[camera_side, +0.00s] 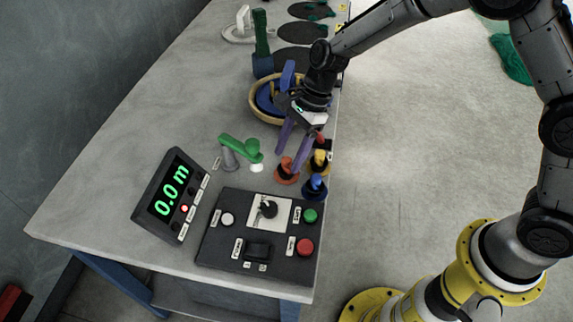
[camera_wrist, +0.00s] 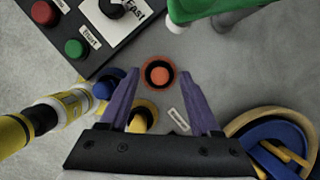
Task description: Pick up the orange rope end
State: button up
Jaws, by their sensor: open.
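The orange rope end (camera_side: 287,171) stands on the grey table, near its right edge. It has a round orange base with a dark ring and an orange centre, seen from above in the wrist view (camera_wrist: 159,64). My gripper (camera_side: 290,159) has purple fingers pointing down, just above and behind the orange rope end. In the wrist view my gripper (camera_wrist: 162,78) is open and empty, with the orange piece between and slightly beyond its fingertips. I cannot tell the exact height gap.
A blue rope end (camera_side: 315,187) and a yellow one (camera_side: 320,160) stand close on the right. A green-topped lever (camera_side: 240,149) is on the left. A control panel (camera_side: 230,247) and a display (camera_side: 172,193) are in front. A round basket (camera_side: 255,104) lies behind my gripper.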

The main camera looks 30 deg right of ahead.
jog(key=shift+a+f, duration=0.1)
jog(key=shift+f, duration=0.2)
jog(key=shift+c, duration=0.3)
grip_shut()
jog(key=shift+r, duration=0.1)
